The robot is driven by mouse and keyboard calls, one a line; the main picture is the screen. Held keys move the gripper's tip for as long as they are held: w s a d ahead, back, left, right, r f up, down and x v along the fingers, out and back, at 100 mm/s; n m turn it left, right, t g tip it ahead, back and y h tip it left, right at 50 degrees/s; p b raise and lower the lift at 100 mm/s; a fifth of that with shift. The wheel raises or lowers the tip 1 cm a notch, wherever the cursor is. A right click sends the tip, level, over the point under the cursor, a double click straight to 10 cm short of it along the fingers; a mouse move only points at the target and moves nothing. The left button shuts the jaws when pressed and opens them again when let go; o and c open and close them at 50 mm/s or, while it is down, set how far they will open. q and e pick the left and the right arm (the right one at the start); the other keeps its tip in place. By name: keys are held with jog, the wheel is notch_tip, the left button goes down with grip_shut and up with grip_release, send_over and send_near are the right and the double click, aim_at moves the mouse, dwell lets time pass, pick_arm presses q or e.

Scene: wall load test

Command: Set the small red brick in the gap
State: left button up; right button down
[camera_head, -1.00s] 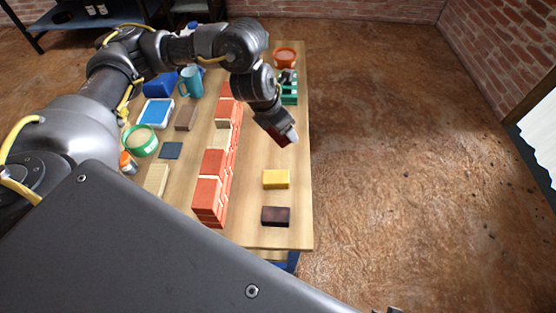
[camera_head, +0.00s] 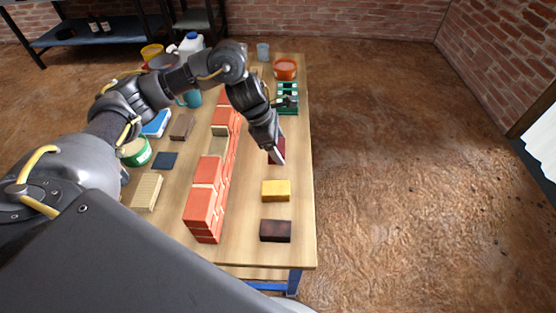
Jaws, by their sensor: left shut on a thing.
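My left gripper (camera_head: 279,150) is shut on a small dark red brick (camera_head: 273,157), to the right of the wall over the right strip of the table. The fingers hide part of the brick, and I cannot tell how high it is above the wood. The low wall of orange-red bricks (camera_head: 202,204) runs along the table. A gap (camera_head: 219,145) with a pale beige bottom shows in its top course, left of my gripper and apart from it. My right gripper is not in view.
A yellow brick (camera_head: 276,190) and a dark brown brick (camera_head: 275,231) lie right of the wall, nearer me. Left of the wall are a dark blue pad (camera_head: 164,161) and a beige block (camera_head: 147,192).

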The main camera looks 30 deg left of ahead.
pick_arm(q)
jog(key=shift+f, duration=0.6)
notch_tip(320, 180, down, 3)
jog(key=shift+f+b, duration=0.2)
jog(key=shift+b, duration=0.35)
jog(key=shift+f, duration=0.1)
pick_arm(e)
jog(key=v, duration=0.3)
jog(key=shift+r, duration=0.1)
pick_arm(q)
jog(key=shift+f, duration=0.1)
jog(key=o, duration=0.9)
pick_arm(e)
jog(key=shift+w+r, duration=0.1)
